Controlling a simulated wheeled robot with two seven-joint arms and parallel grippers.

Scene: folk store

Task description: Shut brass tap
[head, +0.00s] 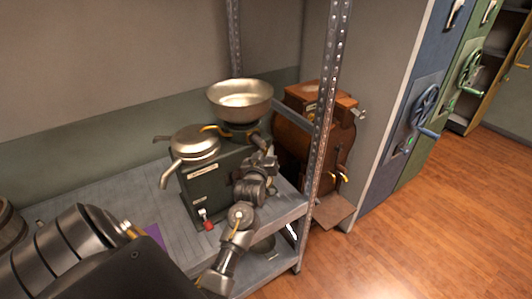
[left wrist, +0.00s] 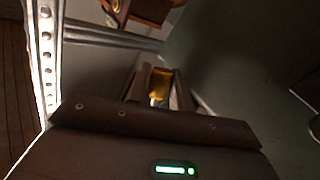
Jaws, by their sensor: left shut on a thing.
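The brass tap (left wrist: 160,83) shows as a gold-coloured piece between the two fingers of my left gripper (left wrist: 158,92) in the left wrist view. The fingers are shut on it. In the head view my left gripper (head: 260,142) is just below the metal bowl, at the upper right of a dark green box (head: 197,192). The gripper and wrist hide most of the tap there, so I cannot tell its angle. My right gripper is not in view.
The metal bowl (head: 240,98) and a round lidded pan (head: 194,142) sit over the green box, which has a red-tipped switch (head: 208,224). A perforated shelf post (head: 327,110) stands close to the right of my gripper. A brown wooden machine (head: 300,130) is behind it.

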